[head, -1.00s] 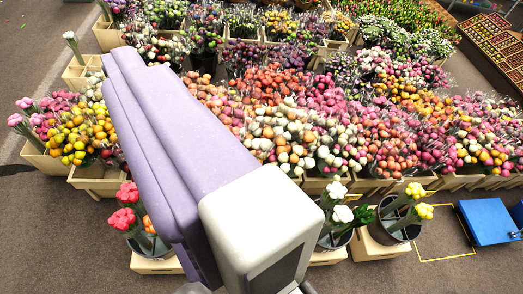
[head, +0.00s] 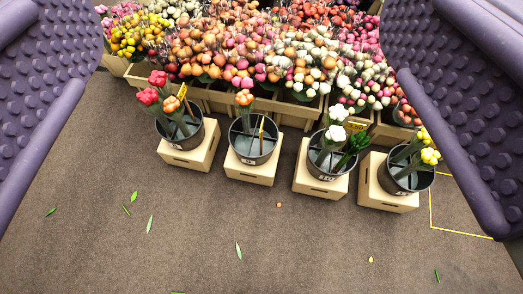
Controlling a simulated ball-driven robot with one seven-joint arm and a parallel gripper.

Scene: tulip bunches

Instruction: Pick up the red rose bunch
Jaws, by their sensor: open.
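Red rose bunches (head: 158,79) stand tilted to the left in the leftmost dark bucket (head: 187,133), which sits on a pale wooden crate (head: 200,155). Several red heads cluster there, with an orange one beside them. My gripper (head: 268,125) is open and empty; its two bumpy purple fingers fill the left and right edges of the view. The red bunches lie left of the middle of the gap between the fingers, farther away and touching neither finger.
Three more buckets on crates stand to the right, with an orange bunch (head: 244,98), white bunches (head: 338,112) with green, and yellow bunches (head: 430,156). A dense flower display (head: 270,50) fills the back. The brown floor (head: 200,240) in front is open, with scattered leaves.

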